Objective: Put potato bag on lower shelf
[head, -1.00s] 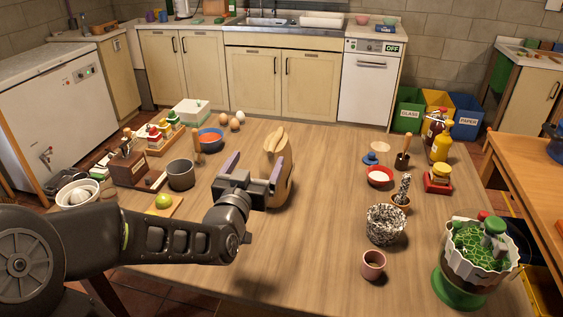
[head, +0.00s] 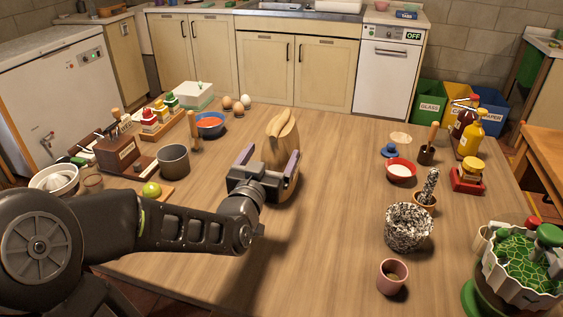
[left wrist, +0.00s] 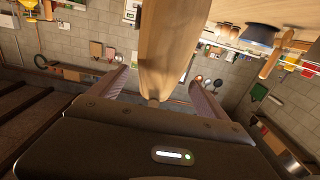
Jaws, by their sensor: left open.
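I cannot make out a bag of potatoes or a lower shelf in these views. A tan, wood-grained upright object (head: 284,137) with a split top stands on the table (head: 330,215); whether it is the potato bag I cannot tell. My left gripper (head: 268,160) is open, with its purple-grey fingers to either side of this object. In the left wrist view the object (left wrist: 170,45) rises between the spread fingers (left wrist: 160,88), with gaps visible on both sides. Its lower part is hidden by the gripper in the head view. My right gripper is not in view.
At right are a red bowl (head: 400,170), a speckled pot (head: 408,230) and a pink cup (head: 392,277). The table middle is clear.

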